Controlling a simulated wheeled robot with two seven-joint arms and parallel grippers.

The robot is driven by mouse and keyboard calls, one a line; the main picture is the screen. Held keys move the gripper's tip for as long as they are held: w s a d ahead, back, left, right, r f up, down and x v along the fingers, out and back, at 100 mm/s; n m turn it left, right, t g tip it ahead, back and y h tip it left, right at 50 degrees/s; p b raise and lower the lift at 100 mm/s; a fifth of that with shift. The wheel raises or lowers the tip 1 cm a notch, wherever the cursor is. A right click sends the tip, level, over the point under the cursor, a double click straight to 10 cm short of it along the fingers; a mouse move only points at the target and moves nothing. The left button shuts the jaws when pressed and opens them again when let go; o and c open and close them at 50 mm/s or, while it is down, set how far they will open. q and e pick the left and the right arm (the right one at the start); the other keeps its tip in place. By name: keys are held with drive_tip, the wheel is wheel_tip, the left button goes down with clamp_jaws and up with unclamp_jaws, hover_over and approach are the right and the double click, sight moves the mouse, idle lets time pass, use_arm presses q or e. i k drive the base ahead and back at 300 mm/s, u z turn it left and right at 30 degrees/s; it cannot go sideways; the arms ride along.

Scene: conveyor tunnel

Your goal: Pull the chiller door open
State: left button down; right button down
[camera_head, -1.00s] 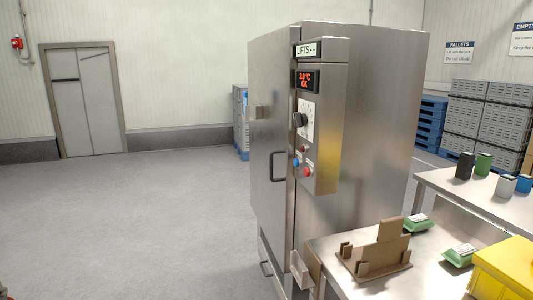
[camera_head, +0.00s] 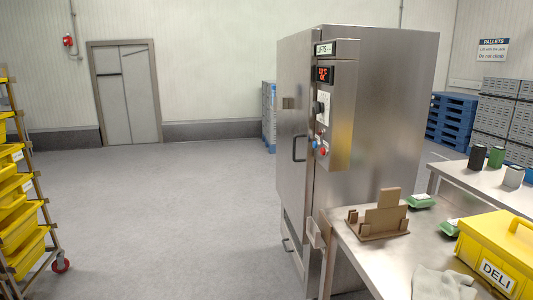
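The chiller (camera_head: 385,110) is a tall stainless steel cabinet right of the middle. Its door (camera_head: 291,175) is on the left-facing side and looks shut. A dark loop handle (camera_head: 298,149) sits on the door near its right edge. A control panel (camera_head: 329,120) with a red display, a black knob and coloured buttons stands beside the door. Neither of my grippers shows in this view.
A steel table (camera_head: 393,255) stands against the chiller's right side, with a brown stand (camera_head: 380,216), green packs, a yellow DELI box (camera_head: 492,250) and a whitish cloth (camera_head: 443,284). A wheeled rack of yellow crates (camera_head: 20,230) is at the left. The floor (camera_head: 170,220) between is clear.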

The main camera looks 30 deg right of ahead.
sight(298, 61)
drive_tip(key=u, duration=0.2)
drive_tip(key=i, duration=2)
drive_tip(key=z, duration=1.4)
drive_tip(key=i, duration=1.2)
drive_tip(key=z, duration=1.3)
